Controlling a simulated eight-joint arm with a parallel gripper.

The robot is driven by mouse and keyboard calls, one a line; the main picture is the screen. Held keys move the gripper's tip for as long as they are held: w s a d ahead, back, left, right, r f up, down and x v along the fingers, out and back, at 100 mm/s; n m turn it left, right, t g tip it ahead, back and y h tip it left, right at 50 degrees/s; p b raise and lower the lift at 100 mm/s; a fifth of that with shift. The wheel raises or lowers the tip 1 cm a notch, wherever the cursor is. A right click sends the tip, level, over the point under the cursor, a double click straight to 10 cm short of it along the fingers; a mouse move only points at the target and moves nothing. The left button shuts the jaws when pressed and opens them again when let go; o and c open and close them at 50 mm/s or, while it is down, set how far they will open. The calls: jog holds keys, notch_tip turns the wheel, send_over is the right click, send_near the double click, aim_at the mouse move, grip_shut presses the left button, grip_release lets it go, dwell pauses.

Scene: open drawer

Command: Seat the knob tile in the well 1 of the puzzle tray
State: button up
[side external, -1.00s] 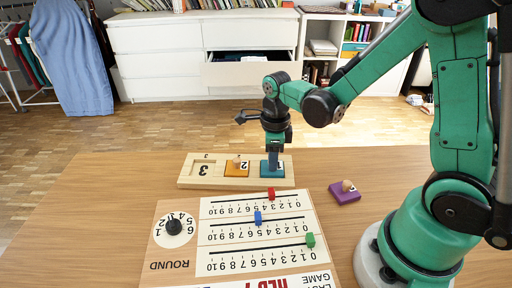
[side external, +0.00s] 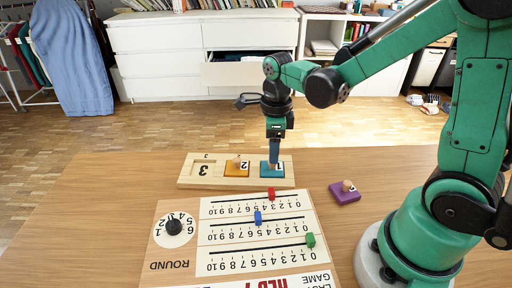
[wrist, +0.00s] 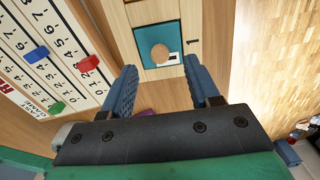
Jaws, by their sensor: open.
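The puzzle tray (side external: 188,183) is a pale wooden board. The teal knob tile (side external: 264,172), marked 1, lies flat at the tray's right end, in what looks like well 1. In the wrist view the teal tile (wrist: 147,32) looks square with the surrounding wood, its round wooden knob (wrist: 160,53) on top. My gripper (side external: 274,160) is above this tile. In the wrist view my gripper (wrist: 160,72) is open, with blue fingers spread to either side of the knob and nothing between them. How deep the tile sits is hard to tell.
An orange tile (side external: 237,170) marked 2 sits in the tray's middle. A purple knob tile (side external: 345,193) lies on the table at right. A scoreboard (side external: 180,255) with sliders lies in front of the tray.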

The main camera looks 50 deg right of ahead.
notch_tip(320, 180, up, 8)
jog(key=s+a+n+t, duration=0.1)
jog(key=n+t, duration=0.1)
jog(key=n, duration=0.7)
jog(key=s+a+n+t, duration=0.1)
jog(key=n+t, duration=0.1)
jog(key=n, duration=0.7)
jog(key=s+a+n+t, duration=0.1)
jog(key=s+n+t, duration=0.1)
jog(key=n, duration=0.7)
jog(key=shift+a+f+n+t, duration=0.2)
jog(key=shift+n+t, duration=0.2)
jog(key=shift+t, duration=0.2)
